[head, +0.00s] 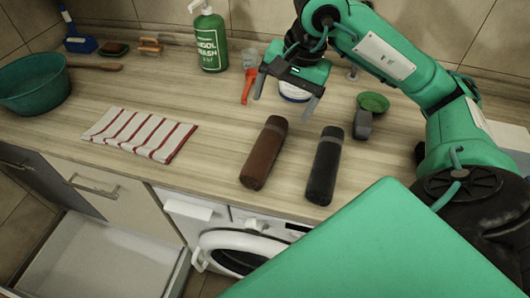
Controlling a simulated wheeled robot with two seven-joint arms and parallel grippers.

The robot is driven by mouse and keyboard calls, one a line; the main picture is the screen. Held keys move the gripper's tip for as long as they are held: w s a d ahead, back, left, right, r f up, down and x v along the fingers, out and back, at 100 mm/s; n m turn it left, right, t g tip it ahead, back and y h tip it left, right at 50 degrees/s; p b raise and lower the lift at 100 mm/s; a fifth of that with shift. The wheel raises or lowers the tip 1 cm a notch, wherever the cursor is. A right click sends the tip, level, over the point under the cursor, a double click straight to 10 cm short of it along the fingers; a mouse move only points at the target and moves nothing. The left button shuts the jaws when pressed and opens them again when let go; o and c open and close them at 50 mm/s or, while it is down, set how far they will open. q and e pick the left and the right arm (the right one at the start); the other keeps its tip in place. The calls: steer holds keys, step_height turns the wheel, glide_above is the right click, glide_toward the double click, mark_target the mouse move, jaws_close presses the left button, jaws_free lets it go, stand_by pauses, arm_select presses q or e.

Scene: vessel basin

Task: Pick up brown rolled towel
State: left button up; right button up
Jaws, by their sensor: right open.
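The brown rolled towel (262,158) lies on the wooden counter, a long brown roll with a lighter band near its far end. A similar black roll (325,170) lies to its right with a gap between them. My right gripper (284,102) is open and empty, with its fingers spread apart. In the picture it is just beyond the far end of the brown roll, apart from it. My left gripper is not in view.
A striped cloth (138,134) lies left of the rolls, and a teal basin (34,84) sits at far left. A green soap bottle (210,42), an orange-handled brush (249,82), a white round item (294,91) and a green dish (373,102) stand further back. An open drawer (95,258) is below.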

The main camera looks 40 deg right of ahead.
mark_target(269, 139)
steer(key=x, duration=0.9)
steer(key=shift+s+a+f, duration=0.1)
steer(key=shift+f, duration=0.25)
steer(key=p+x, duration=0.1)
steer(key=x, duration=0.2)
steer(key=shift+f, duration=0.35)
steer(key=shift+a+f+p, duration=0.1)
steer(key=shift+f+p, duration=0.2)
steer(key=shift+f, duration=0.2)
steer(key=shift+c, duration=1.1)
steer(key=c, duration=0.9)
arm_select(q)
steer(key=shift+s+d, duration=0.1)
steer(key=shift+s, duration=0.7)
arm_select(e)
steer(key=shift+w+r, duration=0.15)
steer(key=shift+w, duration=0.05)
